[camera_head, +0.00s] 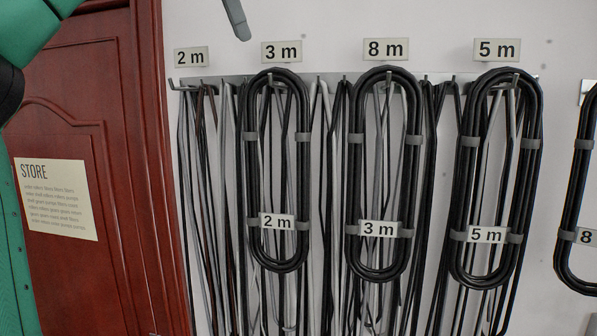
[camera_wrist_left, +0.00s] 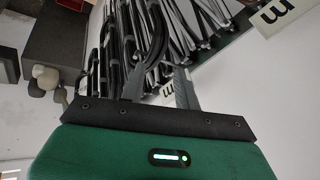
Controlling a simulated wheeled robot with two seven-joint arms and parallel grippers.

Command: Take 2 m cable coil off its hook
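The 2 m cable coil (camera_head: 303,170), a long black loop with grey clips and a white "2 m" tag (camera_head: 276,221), hangs on a hook of the wall rail, under the "3 m" wall sign (camera_head: 281,52). My left gripper shows in the head view only as one grey finger (camera_head: 237,18) at the top edge, above and left of the coil and apart from it. In the left wrist view its two fingers (camera_wrist_left: 158,78) stand apart, with black cables beyond them. I cannot tell which coil those belong to. My right gripper is out of view.
Coils tagged 3 m (camera_head: 350,170) and 5 m (camera_head: 536,130) hang to the right; another is cut off at the right edge. Loose cables (camera_head: 208,200) hang close behind and left. A red-brown door (camera_head: 90,75) stands at left. The wall above the signs is clear.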

